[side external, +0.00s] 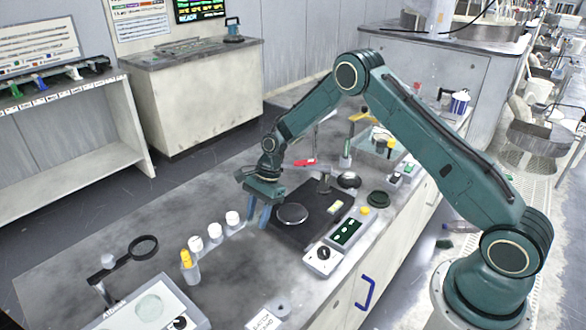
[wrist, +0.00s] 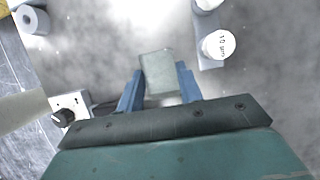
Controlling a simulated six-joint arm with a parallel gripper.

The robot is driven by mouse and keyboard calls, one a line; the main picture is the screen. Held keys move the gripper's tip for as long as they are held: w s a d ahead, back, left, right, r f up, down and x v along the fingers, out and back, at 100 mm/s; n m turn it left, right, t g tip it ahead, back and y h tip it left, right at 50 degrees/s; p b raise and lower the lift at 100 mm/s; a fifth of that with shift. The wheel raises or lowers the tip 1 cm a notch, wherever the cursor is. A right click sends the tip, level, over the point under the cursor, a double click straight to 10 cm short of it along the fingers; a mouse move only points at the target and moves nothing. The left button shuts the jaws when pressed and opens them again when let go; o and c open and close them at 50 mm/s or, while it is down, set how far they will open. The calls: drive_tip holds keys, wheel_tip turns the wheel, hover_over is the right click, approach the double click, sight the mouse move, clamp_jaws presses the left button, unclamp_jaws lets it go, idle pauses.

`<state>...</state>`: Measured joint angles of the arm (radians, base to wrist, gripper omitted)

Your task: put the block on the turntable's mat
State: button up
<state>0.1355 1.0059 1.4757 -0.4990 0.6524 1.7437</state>
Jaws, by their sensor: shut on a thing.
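A small grey-green block (wrist: 158,72) sits between the blue fingers of my gripper (wrist: 159,92) in the wrist view. The fingers are shut on its sides, and its far end sticks out past the tips. In the side view my gripper (side external: 259,216) points down just left of a round grey disc (side external: 292,214). The disc lies on a flat black square base (side external: 290,235), which looks like the turntable and its mat. I cannot make out the block in the side view. The gap between block and bench is hard to judge.
White-capped bottles (side external: 214,231) stand in a row close to my gripper's left, with a yellow-capped one (side external: 187,259) at the end. A knob box (side external: 323,258) and a green-slotted panel (side external: 345,233) stand in front of the base.

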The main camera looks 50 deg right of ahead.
sight(260, 235)
drive_tip(key=shift+f, duration=0.2)
drive_tip(key=shift+f, duration=2.1)
drive_tip(key=shift+f, duration=0.15)
drive_tip(key=o, duration=1)
drive_tip(key=shift+o, duration=0.2)
drive_tip(key=v, duration=1.2)
drive_tip(key=shift+r, duration=0.25)
